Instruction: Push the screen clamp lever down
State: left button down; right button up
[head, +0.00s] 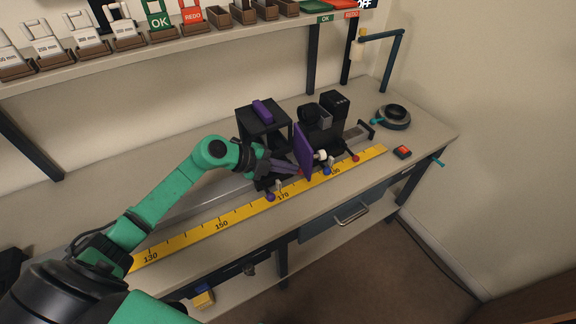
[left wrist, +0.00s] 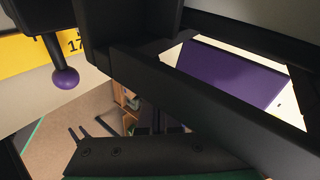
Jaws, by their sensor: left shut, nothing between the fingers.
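The purple screen panel (head: 303,151) stands upright on the black fixture on the bench rail, and it also shows in the left wrist view (left wrist: 225,75). Several short levers with ball knobs stick out along the front of the rail. One has a purple-blue knob (head: 270,197), near the 170 mark; it hangs from a dark stem in the left wrist view (left wrist: 66,78). Another has a blue knob (head: 327,171). I cannot tell which lever is the screen clamp's. My left gripper (head: 295,171) is shut and empty, low beside the panel's left side. My right gripper is out of view.
A yellow ruler (head: 221,225) runs along the bench front. A black stand (head: 262,130) rises just behind my left gripper. More black blocks (head: 334,101) stand right of the panel. A shelf (head: 180,52) with bins spans the back. The bench is clear at left.

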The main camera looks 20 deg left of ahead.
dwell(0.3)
pick_arm(q)
jog(key=m+y+p, duration=0.1)
jog(key=p, duration=0.1)
jog(key=s+d+f+m+t+p, duration=0.1)
jog(key=p, duration=0.2)
jog(key=t+y+p, duration=0.1)
jog(key=p, duration=0.2)
jog(key=shift+s+d+f+m+y, duration=0.2)
jog(key=shift+s+d+m+y, duration=0.1)
jog(key=shift+d+m, duration=0.1)
dwell(0.4)
